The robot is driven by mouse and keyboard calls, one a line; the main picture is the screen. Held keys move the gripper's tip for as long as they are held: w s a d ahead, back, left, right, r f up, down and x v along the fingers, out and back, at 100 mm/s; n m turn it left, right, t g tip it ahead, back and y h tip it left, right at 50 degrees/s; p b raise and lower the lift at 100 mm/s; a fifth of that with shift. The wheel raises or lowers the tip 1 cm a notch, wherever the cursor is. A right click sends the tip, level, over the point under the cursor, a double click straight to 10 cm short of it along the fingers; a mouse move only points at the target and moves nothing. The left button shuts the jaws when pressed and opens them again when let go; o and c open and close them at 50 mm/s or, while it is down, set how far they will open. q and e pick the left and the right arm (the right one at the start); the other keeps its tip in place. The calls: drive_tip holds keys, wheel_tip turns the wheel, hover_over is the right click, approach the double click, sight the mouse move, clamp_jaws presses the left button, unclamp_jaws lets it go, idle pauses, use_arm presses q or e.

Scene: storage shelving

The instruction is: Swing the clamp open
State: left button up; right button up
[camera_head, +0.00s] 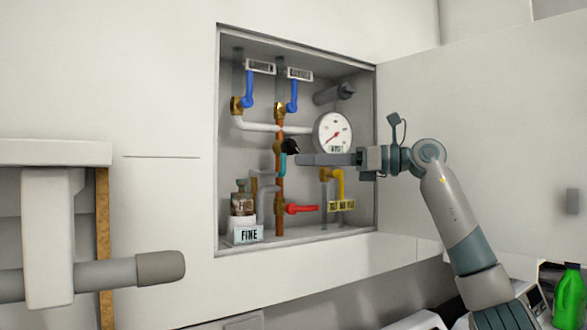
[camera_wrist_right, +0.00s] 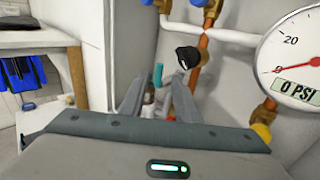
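A small black fitting (camera_head: 292,146) sits at the copper pipe in the wall cabinet, with a teal lever (camera_head: 283,163) hanging beside it. This is the part that looks most like the clamp; I cannot tell whether it is open. In the right wrist view the black fitting (camera_wrist_right: 188,57) is just beyond the fingers and the teal lever (camera_wrist_right: 157,76) shows above the gap between them. My right gripper (camera_head: 303,159) reaches in from the right, its fingertips close to the lever. Its fingers (camera_wrist_right: 158,85) stand apart with nothing clearly held. My left gripper is not in view.
A white pressure gauge (camera_head: 333,133) is just above my right gripper. The open cabinet door (camera_head: 480,130) spans the right.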

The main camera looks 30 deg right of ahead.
drive_tip(key=shift+b+v, duration=0.6)
drive_tip(key=shift+v, duration=2.1)
drive_tip(key=shift+w, duration=0.1)
drive_tip(key=shift+c, duration=0.5)
clamp_jaws()
drive_tip(key=s+a+m+t+h, duration=0.4)
drive_tip(key=a+m, duration=0.6)
drive_tip(key=m, duration=1.3)
drive_tip(key=shift+h, duration=1.3)
drive_tip(key=shift+s+a+f, duration=0.1)
drive_tip(key=shift+a, duration=0.05)
